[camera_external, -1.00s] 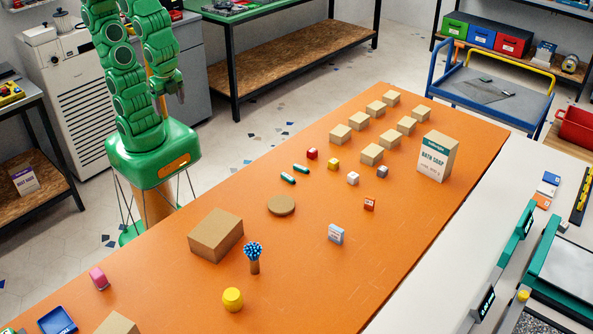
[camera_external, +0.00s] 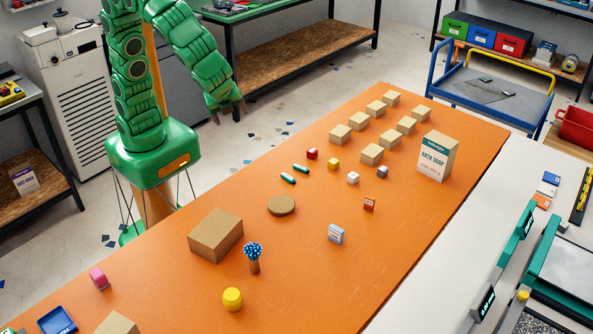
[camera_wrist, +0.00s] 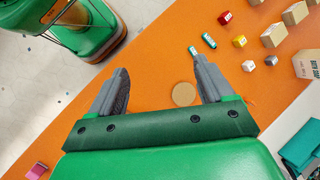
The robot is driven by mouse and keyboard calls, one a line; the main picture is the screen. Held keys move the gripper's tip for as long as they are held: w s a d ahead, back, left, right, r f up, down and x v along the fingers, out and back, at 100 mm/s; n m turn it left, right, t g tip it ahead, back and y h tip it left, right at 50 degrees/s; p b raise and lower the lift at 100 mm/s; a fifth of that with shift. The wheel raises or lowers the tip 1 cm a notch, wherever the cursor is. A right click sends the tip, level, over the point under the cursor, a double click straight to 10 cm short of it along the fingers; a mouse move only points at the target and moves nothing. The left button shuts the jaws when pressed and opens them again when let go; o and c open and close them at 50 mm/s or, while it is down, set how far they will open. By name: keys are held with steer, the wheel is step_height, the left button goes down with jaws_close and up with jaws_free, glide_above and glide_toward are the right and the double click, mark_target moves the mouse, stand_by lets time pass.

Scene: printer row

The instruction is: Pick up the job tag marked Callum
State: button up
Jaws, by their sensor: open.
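No name Callum is legible in either view. Two small upright cards stand on the orange table (camera_external: 300,265) in the external view: a red one (camera_external: 369,204) and a pale blue-white one (camera_external: 335,234). Their print is too small to read, and I cannot tell whether either is the job tag. Neither card shows in the wrist view. My gripper (camera_external: 230,114) is raised near the table's far left edge, well away from both cards. In the wrist view my gripper (camera_wrist: 162,82) is open, with nothing between its fingers.
Near the table's middle lie a round brown disc (camera_external: 281,205), small cubes (camera_external: 333,163) and two green cylinders (camera_external: 288,178).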

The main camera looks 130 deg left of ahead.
steer(key=w+a+f+m+y, duration=0.2)
steer(key=w+f+m+y, duration=0.15)
steer(key=w, duration=1.15)
steer(key=m+t+y, duration=0.2)
steer(key=m+y, duration=0.3)
steer(key=m, duration=0.3)
glide_toward(334, 235)
steer(key=a, duration=0.3)
steer(key=s+a, duration=0.1)
steer(key=a, duration=0.1)
steer(key=shift+f, duration=0.4)
steer(key=shift+w+d+f, duration=0.15)
steer(key=shift+w+f, duration=0.15)
steer(key=shift+f, duration=0.4)
steer(key=shift+x, duration=1.15)
steer(key=shift+r+x, duration=0.2)
steer(key=shift+x, duration=1.15)
steer(key=shift+r+x, duration=0.2)
steer(key=shift+x, duration=1.15)
steer(key=shift+w, duration=0.15)
steer(key=c, duration=1)
steer(key=shift+r, duration=0.1)
steer(key=shift+c, duration=0.2)
